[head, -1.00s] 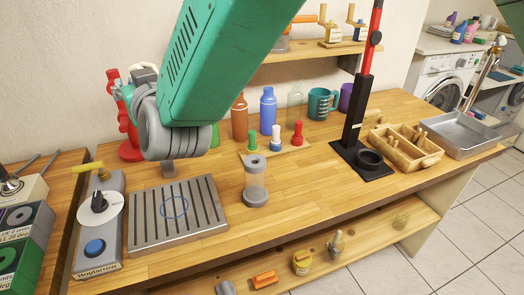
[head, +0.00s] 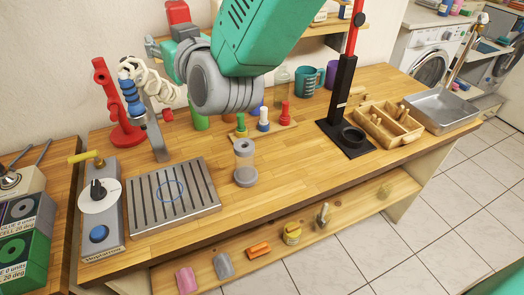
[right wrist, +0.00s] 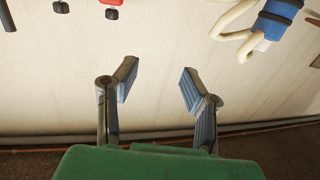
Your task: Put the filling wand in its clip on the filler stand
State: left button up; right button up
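The filling wand (head: 129,88) has a blue grip and a cream coiled hose (head: 158,80). In the head view it is at the top of the grey upright post of the filler stand (head: 156,132), behind the slotted drip tray (head: 172,195). I cannot tell whether it sits fully in the clip. In the right wrist view the wand's blue grip (right wrist: 277,18) and hose show at the upper right, outside the fingers. My right gripper (right wrist: 157,82) is open and empty; in the head view it (head: 150,46) is above and right of the wand. My left gripper is not in view.
A red stand (head: 113,105) is behind the post. A control box (head: 97,205) with dial and blue button is left of the tray. A black stand (head: 343,95) and wooden caddy (head: 388,130) are further right.

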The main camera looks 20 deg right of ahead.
jog(key=s+d+f+h+b, duration=0.1)
jog(key=d+f+b, duration=0.35)
jog(key=d, duration=0.85)
notch_tip(320, 180, down, 19)
jog(key=p, duration=0.1)
jog(key=s+b, duration=0.2)
jog(key=s, duration=0.7)
jog(key=shift+s+d+r+m+t+b, duration=0.25)
jog(key=shift+s+d+m+t+b, duration=0.05)
jog(key=shift+s+d, duration=0.15)
jog(key=shift+w, duration=0.1)
